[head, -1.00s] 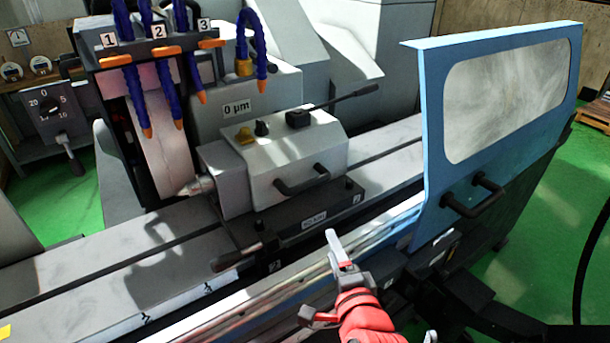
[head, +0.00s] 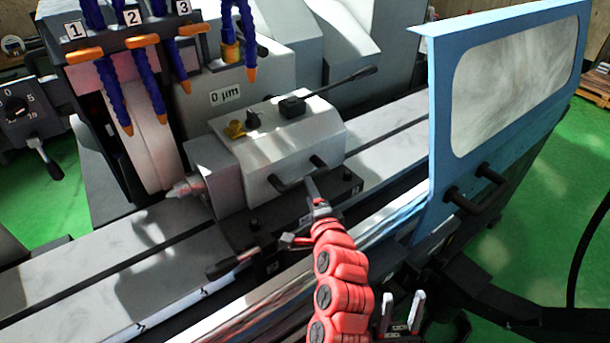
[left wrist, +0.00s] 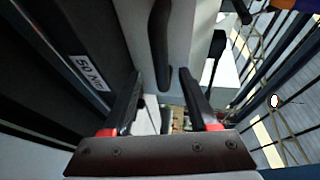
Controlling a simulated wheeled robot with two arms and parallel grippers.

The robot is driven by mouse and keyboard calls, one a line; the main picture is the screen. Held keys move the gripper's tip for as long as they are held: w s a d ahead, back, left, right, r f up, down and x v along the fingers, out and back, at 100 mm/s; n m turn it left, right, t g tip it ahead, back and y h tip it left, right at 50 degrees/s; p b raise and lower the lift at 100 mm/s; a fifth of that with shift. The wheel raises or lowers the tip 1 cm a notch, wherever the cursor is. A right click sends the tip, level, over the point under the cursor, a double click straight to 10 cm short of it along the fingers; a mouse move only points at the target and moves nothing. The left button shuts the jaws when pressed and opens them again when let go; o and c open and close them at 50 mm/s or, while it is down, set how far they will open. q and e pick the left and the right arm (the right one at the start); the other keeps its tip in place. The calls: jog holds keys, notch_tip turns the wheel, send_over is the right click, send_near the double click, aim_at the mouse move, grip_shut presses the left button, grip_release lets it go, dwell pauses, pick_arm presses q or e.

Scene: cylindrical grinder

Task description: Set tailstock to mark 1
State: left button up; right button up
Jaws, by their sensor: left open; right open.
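The tailstock (head: 240,165), a grey-white housing on a dark base, sits on the long grey machine bed (head: 85,255). Its black bar handle (head: 292,180) is on the front face. A dark lever (head: 232,263) sticks out at the base's lower left. My left gripper (head: 309,190) is open at the handle's right end. In the left wrist view, the handle (left wrist: 161,45) shows ahead of and between the open fingers (left wrist: 160,100); contact cannot be told. My right gripper (head: 402,312) is open and empty at the bottom. Small marks (head: 205,292) on the bed's front edge are too small to read.
A blue guard door (head: 437,130) with a window stands right of the tailstock. Blue coolant hoses (head: 150,80) hang by the grinding wheel (head: 140,140) at left. A black lever (head: 335,82) rises from the tailstock's top. The bed left of the tailstock is clear.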

pick_arm(q)
jog(key=p+x, duration=0.1)
jog(key=x, duration=0.5)
jog(key=shift+w, duration=0.2)
grip_shut()
dwell(1.2)
